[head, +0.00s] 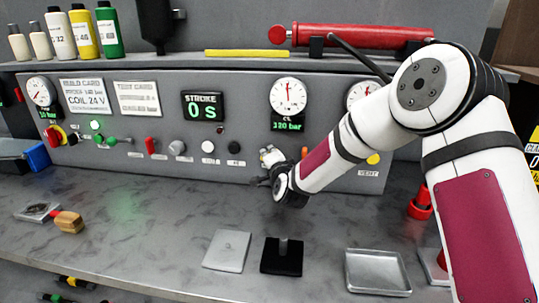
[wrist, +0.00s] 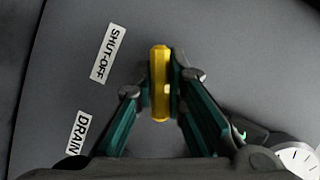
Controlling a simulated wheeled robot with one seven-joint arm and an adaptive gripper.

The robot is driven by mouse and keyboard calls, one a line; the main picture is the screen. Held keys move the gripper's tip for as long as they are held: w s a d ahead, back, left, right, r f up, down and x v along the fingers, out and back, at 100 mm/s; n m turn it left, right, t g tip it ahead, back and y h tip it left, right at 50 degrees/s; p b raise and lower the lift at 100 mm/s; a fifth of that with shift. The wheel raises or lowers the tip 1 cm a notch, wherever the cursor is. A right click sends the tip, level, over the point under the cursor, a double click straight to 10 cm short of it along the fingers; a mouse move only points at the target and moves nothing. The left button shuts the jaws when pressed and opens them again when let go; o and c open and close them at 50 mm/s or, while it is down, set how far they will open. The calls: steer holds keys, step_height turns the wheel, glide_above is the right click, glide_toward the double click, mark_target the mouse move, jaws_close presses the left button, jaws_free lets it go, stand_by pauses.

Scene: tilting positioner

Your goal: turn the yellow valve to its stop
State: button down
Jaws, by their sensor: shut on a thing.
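The yellow valve handle (wrist: 158,108) stands between the two fingers of my gripper (wrist: 161,84) in the wrist view. It shows as a narrow upright bar on the dark grey panel, with a finger at each side. My gripper is shut on it. In the head view my gripper (head: 261,181) is against the lower middle of the panel, and my arm comes in from the right. The valve handle cannot be made out there, behind the gripper. A SHUT-OFF label (wrist: 108,53) and a DRAIN label (wrist: 78,133) lie left of the handle in the wrist view.
The bench holds a grey plate (head: 227,251), a black block with a peg (head: 282,257), a metal tray (head: 376,271) and a wooden-handled brush (head: 67,221). The bench's left middle is clear.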

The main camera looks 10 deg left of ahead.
steer(key=n+g+h+p, duration=0.1)
steer(key=n, duration=0.2)
steer(key=shift+a+r, duration=0.1)
steer(key=n+h+p, duration=0.1)
steer(key=n, duration=0.1)
steer(key=shift+s+n+g+h+p, duration=0.15)
steer(key=shift+n+g+h+p, duration=0.15)
steer(key=shift+h+p, duration=0.1)
steer(key=shift+n+h+p, duration=0.6)
steer(key=shift+n+p, duration=0.15)
steer(key=shift+n, duration=0.15)
steer(key=shift+n+h+p, duration=0.7)
steer(key=shift+n+p, duration=0.15)
steer(key=shift+n, duration=0.15)
steer(key=c, duration=1.6)
jaws_free()
